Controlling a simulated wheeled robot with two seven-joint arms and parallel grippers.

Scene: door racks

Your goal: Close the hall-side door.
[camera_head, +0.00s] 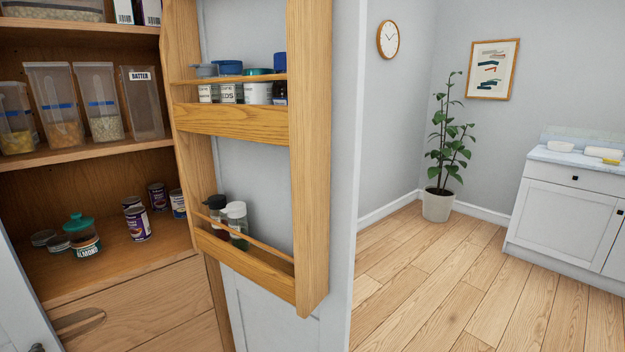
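A grey-white door (341,190) stands open in the middle of the view, with its right edge toward the room and clock. A wooden rack (311,150) with two shelves is fixed to its inner face. The upper shelf holds several jars (258,92) with blue and green lids. The lower shelf holds small bottles (237,222) with dark and white caps. Part of another pale door (18,305) with a handle (38,347) shows at the lower left edge. Neither of my grippers is in view.
The wooden cupboard (165,265) at left holds clear containers (102,100), cans (138,222) and a green-lidded jar (83,236). The wood floor (455,285) at right is clear. A potted plant (438,205) and a white cabinet (565,210) stand beyond.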

